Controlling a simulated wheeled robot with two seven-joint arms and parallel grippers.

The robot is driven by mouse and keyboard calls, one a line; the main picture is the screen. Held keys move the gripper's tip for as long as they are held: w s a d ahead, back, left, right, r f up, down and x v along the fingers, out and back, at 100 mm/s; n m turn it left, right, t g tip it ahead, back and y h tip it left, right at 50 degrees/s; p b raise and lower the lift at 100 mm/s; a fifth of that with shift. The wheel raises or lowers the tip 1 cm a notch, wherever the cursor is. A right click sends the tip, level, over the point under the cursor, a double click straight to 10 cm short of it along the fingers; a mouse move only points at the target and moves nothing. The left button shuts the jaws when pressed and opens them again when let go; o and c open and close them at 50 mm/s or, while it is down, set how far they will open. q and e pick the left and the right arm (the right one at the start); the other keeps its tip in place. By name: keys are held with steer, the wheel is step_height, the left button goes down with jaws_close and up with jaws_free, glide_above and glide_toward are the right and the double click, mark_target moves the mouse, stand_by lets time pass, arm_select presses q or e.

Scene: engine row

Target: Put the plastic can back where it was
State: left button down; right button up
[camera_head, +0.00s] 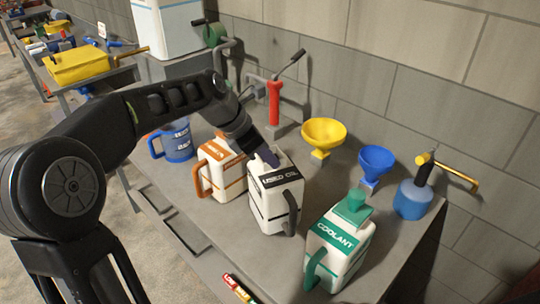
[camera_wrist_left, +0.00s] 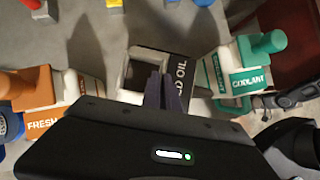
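The white used-oil plastic can (camera_head: 270,212), with a black label and dark handle, stands upright on the grey bench between the orange and green cans. It also shows in the left wrist view (camera_wrist_left: 133,72), with its open top and part of its label visible. My left gripper (camera_head: 270,158) reaches down to the can's top from the left. In the left wrist view its fingers (camera_wrist_left: 168,88) are close together at the top wall, between the opening and the label, and look shut on it. The exact contact is partly hidden.
A white-and-orange can (camera_head: 222,172) stands close on the left and a green-topped coolant can (camera_head: 338,245) on the right. Yellow (camera_head: 323,133) and blue (camera_head: 375,163) funnels, a blue oiler (camera_head: 412,200) and a blue jug (camera_head: 178,143) are nearby. The wall bounds the back.

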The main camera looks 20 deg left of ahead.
mark_target(270, 170)
arm_select(q)
steer(key=shift+f, duration=1.85)
steer(key=c, duration=2)
jaws_free()
steer(key=shift+f, duration=0.15)
steer(key=o, duration=0.4)
steer(key=v, duration=1.2)
steer(key=shift+r+b, duration=0.25)
steer(key=shift+b, duration=0.05)
